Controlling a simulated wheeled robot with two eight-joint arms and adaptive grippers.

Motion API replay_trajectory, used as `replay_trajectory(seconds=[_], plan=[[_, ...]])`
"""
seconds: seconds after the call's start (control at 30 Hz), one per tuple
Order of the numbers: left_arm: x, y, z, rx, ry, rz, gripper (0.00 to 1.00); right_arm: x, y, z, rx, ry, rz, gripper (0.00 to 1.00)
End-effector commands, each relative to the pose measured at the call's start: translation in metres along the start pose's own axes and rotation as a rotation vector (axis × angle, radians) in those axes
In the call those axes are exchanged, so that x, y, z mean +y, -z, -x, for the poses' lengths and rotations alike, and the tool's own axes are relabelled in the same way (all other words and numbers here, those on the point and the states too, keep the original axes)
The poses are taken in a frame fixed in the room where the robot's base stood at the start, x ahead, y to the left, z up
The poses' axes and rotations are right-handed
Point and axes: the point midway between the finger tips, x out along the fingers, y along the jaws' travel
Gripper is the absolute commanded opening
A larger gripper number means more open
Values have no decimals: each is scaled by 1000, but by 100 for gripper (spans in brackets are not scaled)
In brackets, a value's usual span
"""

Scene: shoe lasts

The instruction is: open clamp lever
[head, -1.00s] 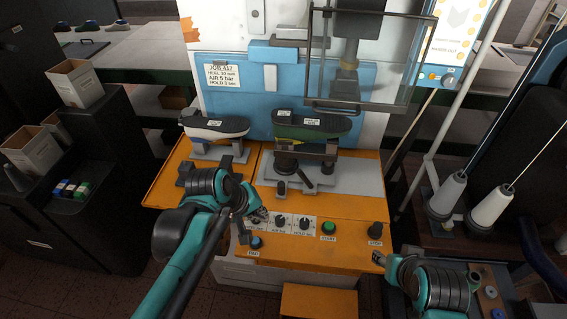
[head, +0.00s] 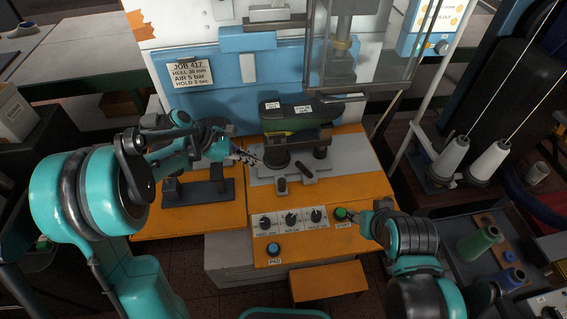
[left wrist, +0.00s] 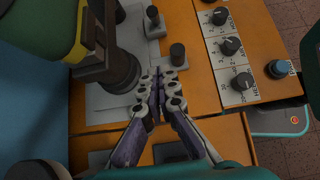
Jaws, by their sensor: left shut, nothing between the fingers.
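A green shoe on its last (head: 295,117) sits over a clamp with a round dark base (head: 277,157) on a grey plate. A small grey-black lever piece (head: 302,170) and a short dark post (head: 281,185) stand in front of the base. Which is the clamp lever is hard to tell. In the left wrist view, the lever piece (left wrist: 154,22), post (left wrist: 177,54) and round base (left wrist: 120,72) show beyond my fingers. My left gripper (head: 252,158) is shut and empty, just left of the clamp; its fingertips (left wrist: 160,88) are together. My right gripper (head: 366,218) is by the green START button (head: 341,213).
Several dials (head: 290,218) and a blue PAD button (head: 273,250) line the orange bench front (head: 358,191). A clear guard (head: 375,45) hangs above the shoe at the right. White thread cones (head: 489,160) stand farther right. My left arm hides the other shoe's place.

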Motion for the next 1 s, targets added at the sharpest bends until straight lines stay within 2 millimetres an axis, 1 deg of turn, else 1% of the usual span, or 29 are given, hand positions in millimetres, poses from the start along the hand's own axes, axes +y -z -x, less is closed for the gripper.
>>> replay_trajectory(seconds=[0.27,0.37,0.47,0.8,0.87,0.9,1.0], plan=[[0,0,-1,1,0,-2,0,0,0,0,0,0,0,44],[0,1,-7,2,0,-3,0,0,-2,-2,0,0,0,44],[0,1,-21,2,2,-6,0,0,-4,-6,0,0,0,44],[0,2,-93,2,1,-6,0,0,-18,-26,0,0,0,44],[-1,2,-104,2,2,-5,0,0,-20,-28,0,0,0,44],[-1,-6,-105,2,2,-6,0,0,-21,-29,0,0,0,44],[-1,-22,-107,2,1,-5,0,0,-22,-30,0,0,0,44]])
